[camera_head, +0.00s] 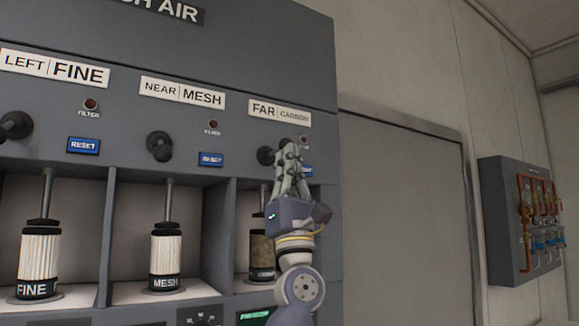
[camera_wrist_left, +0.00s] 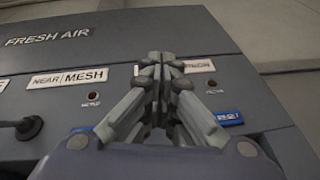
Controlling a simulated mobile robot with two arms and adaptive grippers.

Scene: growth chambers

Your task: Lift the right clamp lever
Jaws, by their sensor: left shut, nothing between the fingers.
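The right clamp lever (camera_head: 265,156) is a dark knob under the FAR CARBON label (camera_head: 279,113) on the grey panel. My left gripper (camera_head: 289,150) is shut and empty, its fingertips pointing up. In the head view it overlaps the right side of this lever; I cannot tell whether they touch. In the left wrist view the closed fingertips (camera_wrist_left: 160,62) cover part of the far label, and the lever is hidden behind the fingers. My right gripper is in neither view.
The middle lever (camera_head: 159,146) and left lever (camera_head: 15,125) stand out from the panel. Below are filter bays with a FINE filter (camera_head: 40,255), a MESH filter (camera_head: 166,250) and a partly hidden brown filter (camera_head: 262,246). A pipe box (camera_head: 505,220) hangs on the right wall.

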